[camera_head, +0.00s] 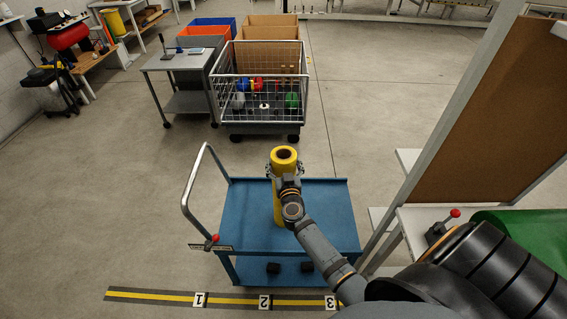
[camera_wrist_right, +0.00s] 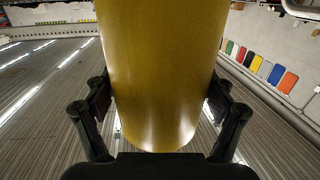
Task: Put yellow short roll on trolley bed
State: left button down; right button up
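The yellow roll (camera_head: 283,158) is an upright yellow tube with a dark hole in its top end. It stands out over the blue trolley bed (camera_head: 325,210); I cannot tell whether its lower end touches the bed. My right gripper (camera_head: 286,172) is around the roll near its upper part. In the right wrist view the roll (camera_wrist_right: 160,70) fills the space between the two black fingers (camera_wrist_right: 160,105), which press against its sides. The trolley has a curved grey push handle at its left. My left gripper is not in view.
A wire cage cart (camera_head: 258,85) with coloured spools stands behind the trolley, beside a grey table (camera_head: 180,60). A brown board (camera_head: 490,110) in a grey frame and a green roll (camera_head: 530,232) are at the right. Numbered floor tape (camera_head: 235,300) runs in front.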

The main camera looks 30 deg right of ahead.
jog(key=shift+o, duration=1)
jog(key=shift+s, duration=0.1)
jog(key=shift+s+a, duration=0.15)
jog(key=shift+s, duration=0.1)
jog(key=v, duration=1.1)
jog(key=shift+s+b, duration=0.2)
jog(key=shift+b, duration=0.15)
